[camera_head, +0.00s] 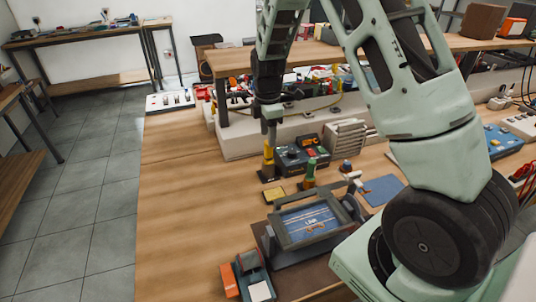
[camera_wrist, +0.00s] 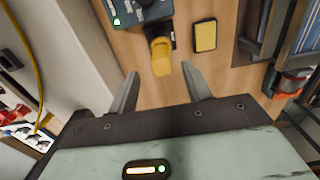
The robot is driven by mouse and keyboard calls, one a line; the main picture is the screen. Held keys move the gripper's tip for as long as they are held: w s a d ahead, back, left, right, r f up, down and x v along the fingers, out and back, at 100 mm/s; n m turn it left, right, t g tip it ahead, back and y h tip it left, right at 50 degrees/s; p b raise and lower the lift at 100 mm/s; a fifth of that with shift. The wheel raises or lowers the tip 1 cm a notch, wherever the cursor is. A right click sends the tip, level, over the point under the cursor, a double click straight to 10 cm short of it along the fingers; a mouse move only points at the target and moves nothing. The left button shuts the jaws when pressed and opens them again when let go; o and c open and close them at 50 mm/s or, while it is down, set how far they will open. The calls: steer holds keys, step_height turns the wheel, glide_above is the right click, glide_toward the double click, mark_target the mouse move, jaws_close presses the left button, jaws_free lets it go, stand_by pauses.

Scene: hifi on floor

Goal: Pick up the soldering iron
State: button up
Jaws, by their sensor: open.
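The soldering iron (camera_head: 268,157), with a yellow handle, appears to stand upright in a dark holder beside the soldering station (camera_head: 303,157). In the wrist view the yellow handle of the iron (camera_wrist: 161,56) shows just beyond the fingertips, roughly centred between them. My gripper (camera_head: 270,128) is directly above the handle in the head view, pointing down. In the wrist view my gripper (camera_wrist: 160,76) is open, with nothing between its fingers. The tip of the iron is hidden. I cannot tell the exact gap between fingers and handle.
A yellow pad (camera_head: 274,194) lies in front of the holder. A green-topped object (camera_head: 310,172) stands to the right. A cluttered white ledge (camera_head: 240,140) lies behind. The table's left part is clear.

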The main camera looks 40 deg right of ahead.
mark_target(268, 150)
steer(key=shift+s+f+p, duration=0.15)
steer(key=shift+f+p, duration=0.85)
steer(key=shift+f, duration=2.35)
steer(key=c, duration=1)
